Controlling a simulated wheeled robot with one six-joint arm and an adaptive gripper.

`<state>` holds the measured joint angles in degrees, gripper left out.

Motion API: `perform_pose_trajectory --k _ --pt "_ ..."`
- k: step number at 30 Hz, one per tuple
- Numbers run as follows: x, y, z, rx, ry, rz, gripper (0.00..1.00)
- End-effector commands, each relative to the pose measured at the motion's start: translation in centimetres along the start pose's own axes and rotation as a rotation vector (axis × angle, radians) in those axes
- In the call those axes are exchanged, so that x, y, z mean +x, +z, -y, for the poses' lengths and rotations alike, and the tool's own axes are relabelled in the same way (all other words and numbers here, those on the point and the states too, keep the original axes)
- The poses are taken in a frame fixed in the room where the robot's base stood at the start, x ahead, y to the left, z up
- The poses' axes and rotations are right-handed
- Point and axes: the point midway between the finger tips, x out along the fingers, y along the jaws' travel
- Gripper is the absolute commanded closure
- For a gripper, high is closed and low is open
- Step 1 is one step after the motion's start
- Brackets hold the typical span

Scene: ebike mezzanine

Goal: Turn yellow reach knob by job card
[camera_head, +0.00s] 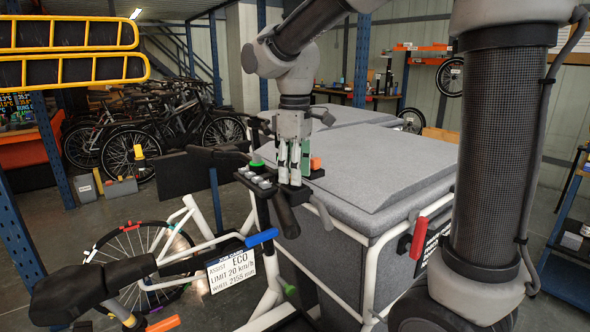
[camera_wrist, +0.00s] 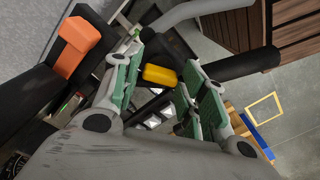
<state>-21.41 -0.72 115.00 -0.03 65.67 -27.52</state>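The yellow knob (camera_wrist: 161,75) shows in the wrist view as a short rounded piece between and just beyond my fingertips. I cannot tell whether either finger touches it. In the head view it is hidden behind my gripper (camera_head: 294,165), which points down at the handlebar of the white-framed bike. My gripper (camera_wrist: 157,82) is open, with green pads apart on both sides of the knob. The white job card (camera_head: 232,270) hangs on the bike below and left of the handlebar. It reads "ASSIST ECO, LIMIT 20 km/h, WHEEL 2155 mm".
An orange block (camera_head: 316,163) sits on the handlebar beside my gripper; it also shows in the wrist view (camera_wrist: 78,45). A blue lever (camera_head: 262,237) and black grip (camera_head: 286,216) are close below. A large grey box (camera_head: 365,165) stands right behind. Parked bikes (camera_head: 160,130) are farther back.

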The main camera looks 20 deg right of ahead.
Motion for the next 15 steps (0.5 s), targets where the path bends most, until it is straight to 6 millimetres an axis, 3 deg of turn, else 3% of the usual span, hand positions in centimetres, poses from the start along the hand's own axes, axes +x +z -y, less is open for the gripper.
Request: perform_pose_trajectory --k 11,15 --pt "-0.1 0.0 0.0 0.001 0.0 0.0 0.45" --pt "-1.6 -0.1 0.0 0.001 0.001 -0.003 0.45"
